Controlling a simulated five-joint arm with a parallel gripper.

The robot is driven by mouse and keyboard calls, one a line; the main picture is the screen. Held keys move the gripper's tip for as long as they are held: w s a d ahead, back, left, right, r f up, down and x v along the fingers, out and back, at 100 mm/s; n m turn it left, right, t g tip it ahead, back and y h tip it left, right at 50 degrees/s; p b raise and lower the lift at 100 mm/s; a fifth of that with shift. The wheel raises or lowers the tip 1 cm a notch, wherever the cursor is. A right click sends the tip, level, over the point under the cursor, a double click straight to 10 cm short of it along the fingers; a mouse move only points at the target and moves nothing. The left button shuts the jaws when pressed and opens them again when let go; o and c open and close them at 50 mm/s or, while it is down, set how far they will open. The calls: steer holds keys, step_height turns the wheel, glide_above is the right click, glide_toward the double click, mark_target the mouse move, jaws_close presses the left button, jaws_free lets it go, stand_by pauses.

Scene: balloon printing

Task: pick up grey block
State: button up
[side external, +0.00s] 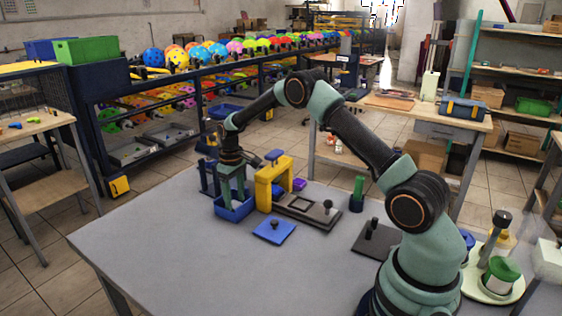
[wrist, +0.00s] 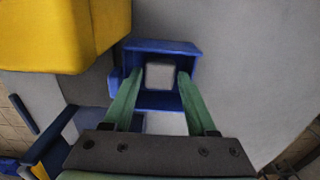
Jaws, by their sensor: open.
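The grey block (wrist: 160,76) shows in the wrist view as a small light square inside a blue tray (wrist: 160,45). My gripper (wrist: 158,78) has its two green fingers apart, one on each side of the block. The fingertips reach over the tray; whether they touch the block I cannot tell. In the side view my gripper (side external: 232,192) points down over the blue tray (side external: 234,213), and the block is hidden there by the fingers and tray wall.
A yellow stand (side external: 270,182) is close on the right of the tray. The table's (side external: 160,238) front left is clear.

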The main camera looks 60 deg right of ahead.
steer(key=shift+f, duration=0.65)
jaws_close()
steer(key=shift+r, duration=0.1)
